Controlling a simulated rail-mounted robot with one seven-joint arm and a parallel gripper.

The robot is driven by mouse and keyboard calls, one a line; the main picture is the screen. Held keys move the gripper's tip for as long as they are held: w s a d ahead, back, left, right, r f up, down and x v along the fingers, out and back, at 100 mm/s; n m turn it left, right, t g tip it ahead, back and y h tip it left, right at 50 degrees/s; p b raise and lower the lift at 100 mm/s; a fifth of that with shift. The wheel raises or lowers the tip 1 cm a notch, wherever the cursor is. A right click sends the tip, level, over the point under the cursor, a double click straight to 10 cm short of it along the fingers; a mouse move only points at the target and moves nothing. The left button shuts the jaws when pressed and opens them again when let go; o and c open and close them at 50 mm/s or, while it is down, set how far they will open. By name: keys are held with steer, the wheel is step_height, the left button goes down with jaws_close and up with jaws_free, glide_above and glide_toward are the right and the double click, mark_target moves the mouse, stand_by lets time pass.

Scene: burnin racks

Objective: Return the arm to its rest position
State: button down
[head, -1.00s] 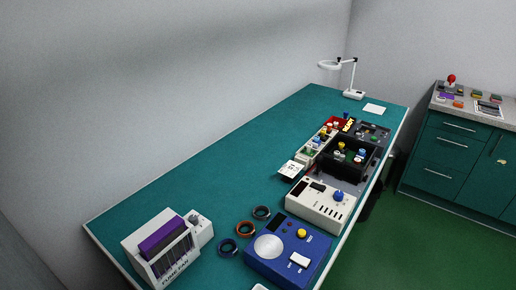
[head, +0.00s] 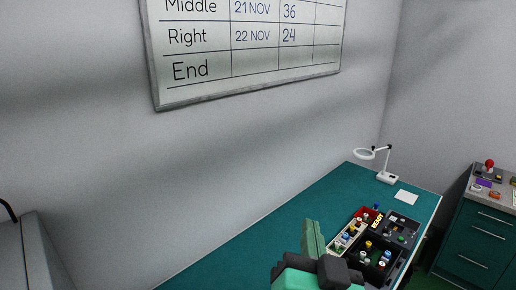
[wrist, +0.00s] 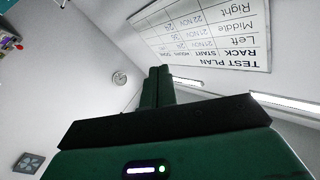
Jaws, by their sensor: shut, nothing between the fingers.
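My gripper (head: 313,238) shows at the bottom of the head view, with its green fingers pointing up in front of the teal bench. In the wrist view my gripper (wrist: 158,88) has its two fingers together and nothing between them. It is raised clear of the bench, and behind it the wrist view shows wall, ceiling and an upside-down whiteboard (wrist: 205,35). The rest of my arm is mostly out of the picture.
The teal bench (head: 270,232) carries a black tray of parts (head: 386,250), a lamp (head: 387,177) and a white card (head: 406,197). The whiteboard (head: 250,45) hangs on the wall. A green cabinet (head: 478,238) stands at right. The space around my gripper looks free.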

steer(key=s+a+r+n+t+p, duration=0.1)
steer(key=s+a+r+t+p, duration=0.1)
steer(key=s+r, duration=0.2)
steer(key=s+a+r+n+t+y+p, duration=0.1)
steer(key=s+a+r+n, duration=0.1)
steer(key=r, duration=0.9)
steer(key=s+a+r+n+t+p, duration=0.2)
steer(key=s+a+r, duration=0.2)
steer(key=s+r, duration=0.3)
steer(key=shift+a+r+t+p, duration=0.2)
steer(key=shift+r+t+p, duration=0.1)
steer(key=shift+p, duration=0.05)
